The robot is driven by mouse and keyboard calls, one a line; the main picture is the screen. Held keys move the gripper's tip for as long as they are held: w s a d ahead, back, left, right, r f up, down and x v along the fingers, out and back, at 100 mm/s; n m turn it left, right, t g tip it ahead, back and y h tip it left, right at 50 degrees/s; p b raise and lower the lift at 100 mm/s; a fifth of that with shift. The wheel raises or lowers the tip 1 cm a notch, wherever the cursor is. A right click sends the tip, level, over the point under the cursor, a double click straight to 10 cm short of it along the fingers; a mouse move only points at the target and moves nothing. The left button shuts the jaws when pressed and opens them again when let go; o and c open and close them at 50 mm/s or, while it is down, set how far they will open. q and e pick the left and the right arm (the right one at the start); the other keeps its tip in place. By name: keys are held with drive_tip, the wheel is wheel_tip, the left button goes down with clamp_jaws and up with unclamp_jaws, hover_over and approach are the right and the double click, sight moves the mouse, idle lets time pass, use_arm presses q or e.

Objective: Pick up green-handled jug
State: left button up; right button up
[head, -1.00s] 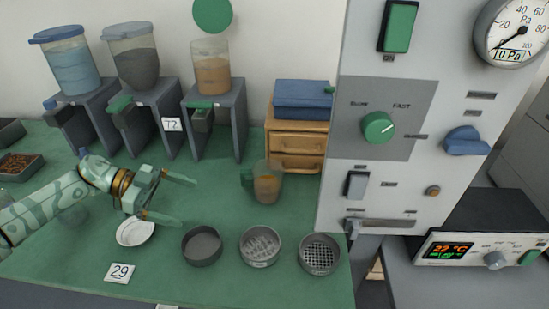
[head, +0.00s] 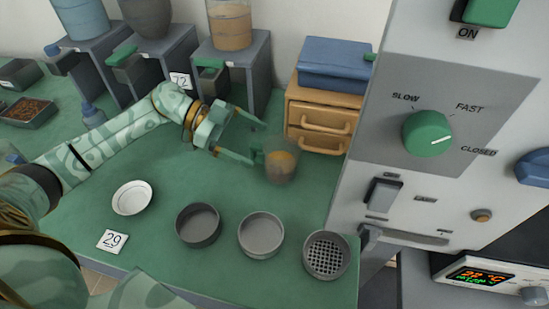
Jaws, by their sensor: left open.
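The green-handled jug (head: 282,166) stands on the green table near the wooden drawers. It is see-through with orange-brown contents, and its green handle is on its left side. My left gripper (head: 256,142) is open, its fingers pointing right towards the jug. The nearer fingertip is right beside the handle; I cannot tell whether it touches. The farther fingertip is behind and above the handle in the picture. Nothing is held between the fingers. My right gripper is not in view.
A white dish (head: 132,198), a grey pan (head: 198,225) and two sieves (head: 261,235) (head: 326,256) lie in front. Dispensers on grey stands (head: 240,70) and wooden drawers (head: 318,115) are behind. A tall control panel (head: 440,120) rises on the right.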

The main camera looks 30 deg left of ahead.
sight(264, 144)
use_arm(q)
drive_tip(key=shift+w+d, duration=0.1)
drive_tip(key=shift+d, duration=0.25)
drive_tip(key=x, duration=0.1)
drive_tip(key=b+x, duration=0.1)
drive_tip(key=x, duration=0.3)
drive_tip(key=shift+w+d+r+b, duration=0.1)
drive_tip(key=shift+d+r+b, duration=0.1)
drive_tip(key=shift+r+b, duration=0.15)
drive_tip(key=shift+r, duration=0.1)
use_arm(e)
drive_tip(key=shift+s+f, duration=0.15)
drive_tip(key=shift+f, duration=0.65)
